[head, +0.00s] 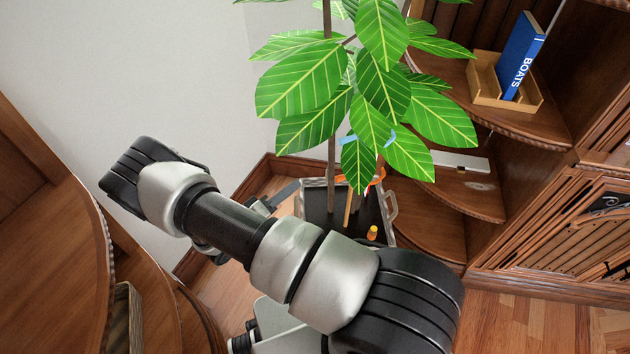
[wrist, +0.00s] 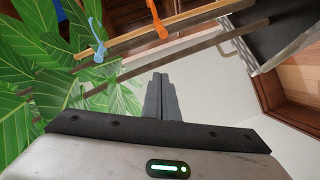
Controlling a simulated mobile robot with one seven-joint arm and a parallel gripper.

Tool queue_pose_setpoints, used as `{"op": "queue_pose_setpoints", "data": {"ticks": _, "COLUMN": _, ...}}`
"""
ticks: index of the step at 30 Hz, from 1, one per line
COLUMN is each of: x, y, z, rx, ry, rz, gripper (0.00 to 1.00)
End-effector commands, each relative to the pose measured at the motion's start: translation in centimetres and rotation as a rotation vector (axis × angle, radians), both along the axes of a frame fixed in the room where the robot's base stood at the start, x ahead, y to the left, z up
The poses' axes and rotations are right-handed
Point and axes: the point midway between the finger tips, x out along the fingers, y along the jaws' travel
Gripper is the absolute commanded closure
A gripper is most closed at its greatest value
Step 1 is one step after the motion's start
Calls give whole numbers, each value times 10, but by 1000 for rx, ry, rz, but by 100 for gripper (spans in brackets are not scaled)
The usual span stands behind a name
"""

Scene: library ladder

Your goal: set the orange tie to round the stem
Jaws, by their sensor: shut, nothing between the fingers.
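The plant's thin brown stem (head: 331,160) rises from a grey planter (head: 391,206). A light wooden stake (head: 348,207) stands beside it. The orange tie (head: 376,179) shows just under the leaves, partly hidden. In the wrist view the orange tie (wrist: 157,20) lies across the stake (wrist: 120,44), one end hanging toward the stem (wrist: 195,48). I cannot tell whether it goes round the stem. My gripper (wrist: 160,76) is shut and empty, its tips below the stem and tie in that view. In the head view it is left of the planter, partly behind my arm.
A blue tie (wrist: 97,42) is farther along the stake, among big green leaves (head: 300,82). Curved wooden shelves (head: 560,110) stand at right, with a blue book (head: 520,55) in a wooden holder (head: 488,80). A yellow-topped item (head: 372,233) is in the planter. A white wall is behind.

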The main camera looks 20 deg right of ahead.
Motion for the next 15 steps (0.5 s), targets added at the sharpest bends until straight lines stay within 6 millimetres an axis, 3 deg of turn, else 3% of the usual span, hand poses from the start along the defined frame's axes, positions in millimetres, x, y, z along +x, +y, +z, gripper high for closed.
{"op": "queue_pose_setpoints", "data": {"ticks": 5, "x": 9, "y": -22, "z": -3, "rx": -2, "ry": 0, "rz": -5, "gripper": 100}}
{"op": "queue_pose_setpoints", "data": {"ticks": 15, "x": 42, "y": -86, "z": -12, "rx": -1, "ry": -1, "rz": -5, "gripper": 100}}
